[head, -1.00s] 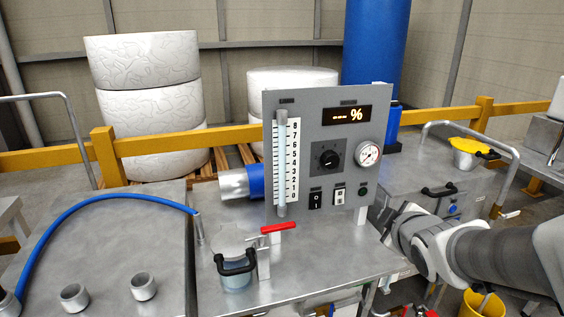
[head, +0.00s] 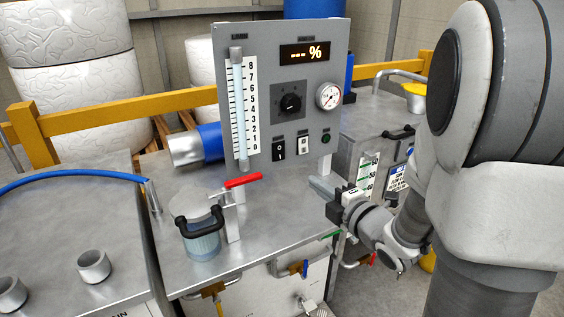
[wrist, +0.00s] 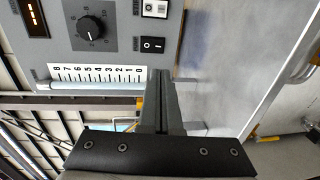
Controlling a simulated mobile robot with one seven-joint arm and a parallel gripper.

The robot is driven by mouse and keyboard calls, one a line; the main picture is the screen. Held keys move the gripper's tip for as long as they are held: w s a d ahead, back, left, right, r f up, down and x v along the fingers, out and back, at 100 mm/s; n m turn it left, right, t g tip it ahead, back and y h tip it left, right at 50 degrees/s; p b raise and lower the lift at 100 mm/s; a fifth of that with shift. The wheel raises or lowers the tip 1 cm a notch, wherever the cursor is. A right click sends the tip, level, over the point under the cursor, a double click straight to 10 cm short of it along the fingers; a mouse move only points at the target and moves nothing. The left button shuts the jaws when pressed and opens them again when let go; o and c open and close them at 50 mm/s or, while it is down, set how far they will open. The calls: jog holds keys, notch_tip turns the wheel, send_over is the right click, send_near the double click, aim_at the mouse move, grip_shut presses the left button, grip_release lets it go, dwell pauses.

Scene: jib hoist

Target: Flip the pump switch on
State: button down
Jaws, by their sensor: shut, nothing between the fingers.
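A grey upright control panel (head: 232,40) stands on the metal bench. Low on it are a black rocker switch (head: 279,149) marked O and I and a pale switch (head: 303,145) beside it. In the wrist view the black rocker (wrist: 152,45) is just beyond my fingertips and the pale switch (wrist: 155,8) is at the top edge. My gripper (head: 318,186) is shut and empty, in front of and below the panel's lower right, apart from both switches.
The panel carries a black knob (head: 289,103), a round gauge (head: 329,96), a green button (head: 326,138) and a tube scale (head: 239,110). The bench before the switches is clear.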

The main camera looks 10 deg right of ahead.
aim_at(281, 159)
jog(key=b+x, duration=0.1)
jog(key=x, duration=1.3)
jog(key=shift+w+f+b, duration=0.1)
jog(key=shift+w+b, duration=0.1)
jog(key=shift+b, duration=0.2)
jog(key=shift+s, duration=0.1)
